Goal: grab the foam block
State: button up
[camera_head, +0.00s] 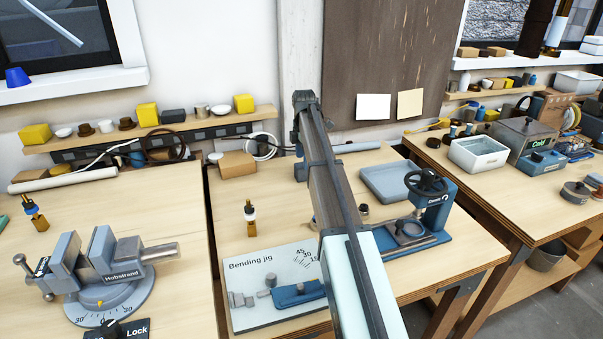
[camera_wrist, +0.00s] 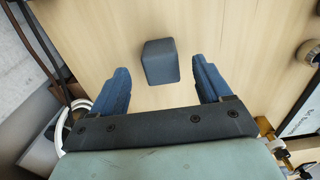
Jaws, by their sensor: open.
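A dark grey block (camera_wrist: 160,60), which looks like the foam block, stands on the light wooden bench in the wrist view. My gripper (camera_wrist: 161,68) is open and empty, with its two blue fingers spread to the left and right of the block. Bare wood shows between the block and each finger, so neither appears to touch it. How far the fingertips are above the bench I cannot tell. In the head view my arm reaches over the middle bench, and I cannot make out the block or the fingers there.
In the head view, the bending jig board (camera_head: 275,290) and an amber bottle (camera_head: 250,219) are left of my arm. A blue press (camera_head: 425,210) and a grey-blue tray (camera_head: 388,183) are to its right. A white cable coil (camera_wrist: 64,127) shows at the wrist view's left edge.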

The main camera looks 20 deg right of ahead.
aim_at(301, 165)
jog(key=shift+a+f, duration=0.2)
jog(key=shift+f, duration=1.15)
jog(key=shift+a+f, duration=0.2)
jog(key=shift+f, duration=1.15)
jog(key=shift+c, duration=0.2)
jog(key=c, duration=1)
